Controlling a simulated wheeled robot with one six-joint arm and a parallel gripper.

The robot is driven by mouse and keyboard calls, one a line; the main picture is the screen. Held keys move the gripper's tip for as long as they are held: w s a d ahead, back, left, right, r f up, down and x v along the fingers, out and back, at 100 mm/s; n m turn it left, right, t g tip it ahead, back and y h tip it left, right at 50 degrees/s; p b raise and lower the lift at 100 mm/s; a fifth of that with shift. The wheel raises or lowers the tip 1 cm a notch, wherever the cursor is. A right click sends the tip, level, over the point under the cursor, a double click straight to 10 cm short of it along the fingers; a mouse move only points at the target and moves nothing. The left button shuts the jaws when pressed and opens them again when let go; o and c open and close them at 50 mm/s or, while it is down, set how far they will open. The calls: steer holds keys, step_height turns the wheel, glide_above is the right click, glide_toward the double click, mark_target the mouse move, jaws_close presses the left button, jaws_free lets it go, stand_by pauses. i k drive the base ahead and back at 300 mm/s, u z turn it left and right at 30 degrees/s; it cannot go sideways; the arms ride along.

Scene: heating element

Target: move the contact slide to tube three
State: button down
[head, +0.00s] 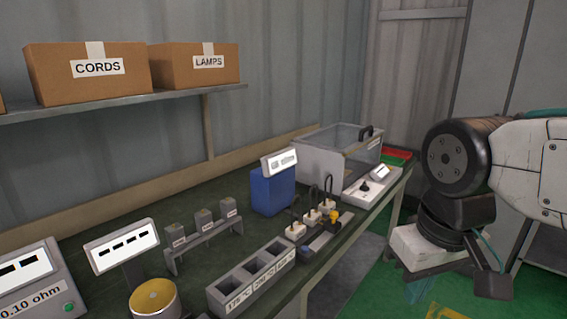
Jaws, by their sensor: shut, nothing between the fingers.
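The contact slide appears to be the small yellow piece (334,215) at the far end of a low grey rail (322,238) along the table's front edge. Several white blocks, which may be the tubes, stand behind the rail with dark cords; the nearest is a white block (295,231). Their numbers are too small to read. My gripper (418,291) hangs at the right, beyond the table edge over the green floor. It is shut and empty, well apart from the slide. Its fingertips are small and hard to make out.
A grey trough with compartments (214,301) and a yellow-topped cylinder (155,299) stand in front. A blue box with a display (272,190), a clear-lidded case (338,152) and a white switch unit (367,191) stand behind and beyond the rail.

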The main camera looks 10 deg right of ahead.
mark_target(332, 226)
steer(key=k, duration=1.3)
steer(key=z, duration=0.65)
steer(key=i, duration=1.35)
steer(key=u, duration=0.65)
